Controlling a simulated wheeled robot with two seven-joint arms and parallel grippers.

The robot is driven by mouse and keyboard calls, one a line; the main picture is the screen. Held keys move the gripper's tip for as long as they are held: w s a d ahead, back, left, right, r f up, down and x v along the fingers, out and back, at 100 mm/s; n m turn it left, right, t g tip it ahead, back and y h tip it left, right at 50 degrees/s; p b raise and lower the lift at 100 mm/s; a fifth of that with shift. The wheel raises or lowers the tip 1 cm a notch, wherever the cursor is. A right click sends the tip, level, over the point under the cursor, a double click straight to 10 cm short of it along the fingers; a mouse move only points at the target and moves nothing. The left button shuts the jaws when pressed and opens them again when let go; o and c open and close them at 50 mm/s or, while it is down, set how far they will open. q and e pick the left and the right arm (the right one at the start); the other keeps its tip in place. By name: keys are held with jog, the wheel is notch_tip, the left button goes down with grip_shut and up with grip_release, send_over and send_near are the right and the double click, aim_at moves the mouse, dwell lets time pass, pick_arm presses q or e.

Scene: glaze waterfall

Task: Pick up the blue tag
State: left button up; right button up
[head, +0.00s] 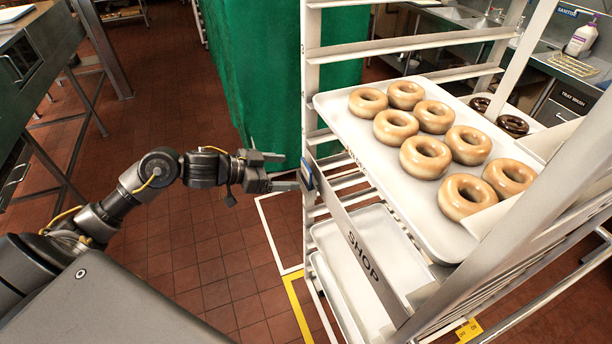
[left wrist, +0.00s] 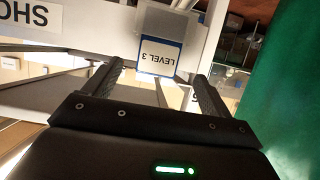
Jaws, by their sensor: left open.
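The blue tag (head: 307,173) is at the left end of the rack's front bar, seen nearly edge-on in the head view. In the left wrist view the tag (left wrist: 161,50) is a white card with a blue border, reading "LEVEL 3" upside down. My left gripper (head: 290,171) is open, with its fingers pointing at the tag. In the left wrist view the tag's lower edge is between the fingertips of this gripper (left wrist: 158,73); I cannot tell whether they touch it. My right gripper is in neither view.
The white rack (head: 312,80) holds a tray (head: 336,102) of several glazed doughnuts just above the tag's level. A bar lettered "SHOP" (head: 352,232) runs along its front. A green curtain (head: 250,70) hangs behind.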

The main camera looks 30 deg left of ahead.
aim_at(305, 173)
pick_arm(q)
jog(key=p+x, duration=0.1)
jog(key=x, duration=0.3)
jog(key=shift+w+d+f, duration=0.2)
jog(key=shift+w+d, duration=0.05)
jog(key=shift+d, duration=0.1)
jog(key=shift+a, duration=0.1)
